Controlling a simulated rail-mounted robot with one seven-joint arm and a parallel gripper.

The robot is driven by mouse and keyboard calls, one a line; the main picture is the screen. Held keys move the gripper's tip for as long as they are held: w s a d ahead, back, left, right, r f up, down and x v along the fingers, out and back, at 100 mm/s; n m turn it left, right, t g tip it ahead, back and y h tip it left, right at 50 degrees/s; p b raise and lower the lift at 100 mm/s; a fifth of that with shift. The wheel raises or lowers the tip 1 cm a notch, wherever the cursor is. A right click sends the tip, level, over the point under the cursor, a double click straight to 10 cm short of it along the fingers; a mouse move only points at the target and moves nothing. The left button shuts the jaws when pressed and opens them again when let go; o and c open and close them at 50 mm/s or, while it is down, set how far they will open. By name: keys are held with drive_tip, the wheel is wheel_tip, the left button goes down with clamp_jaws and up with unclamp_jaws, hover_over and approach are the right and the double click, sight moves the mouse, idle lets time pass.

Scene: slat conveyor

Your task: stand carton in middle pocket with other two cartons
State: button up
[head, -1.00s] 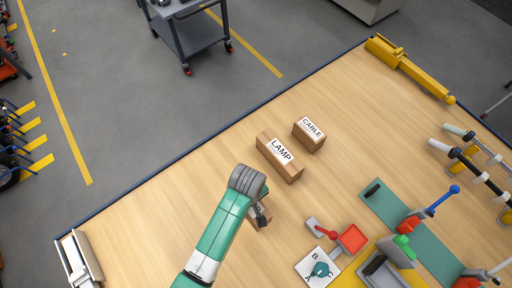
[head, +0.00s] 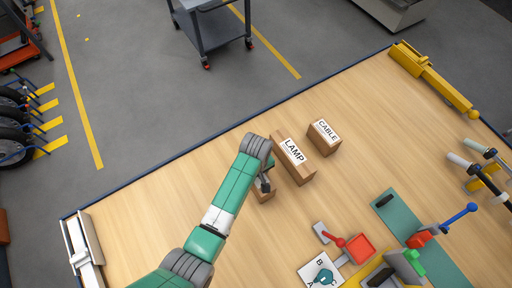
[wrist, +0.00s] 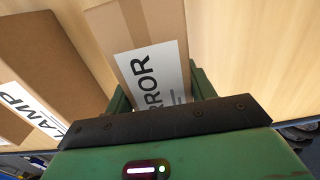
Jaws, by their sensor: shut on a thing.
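My gripper (head: 264,184) is shut on a brown carton (head: 262,194), mostly hidden under the wrist in the head view. In the wrist view this carton (wrist: 140,25) sits between the green fingers, its white label partly covered and reading "RROR". The LAMP carton (head: 304,172) is just right of my gripper in the head view, and at the left in the wrist view (wrist: 60,50). The smaller CABLE carton (head: 324,144) is beyond it, apart from it. I cannot make out a pocket around the cartons; they appear on bare wood.
The wooden table (head: 370,115) is clear behind and right of the cartons. A yellow bar (head: 432,78) lies along the far right edge.

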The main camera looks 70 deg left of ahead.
drive_tip(key=o, duration=1.2)
drive_tip(key=shift+f, duration=0.1)
wheel_tip(320, 180, up, 12)
drive_tip(key=shift+r+p, duration=0.15)
drive_tip(key=shift+p, duration=0.95)
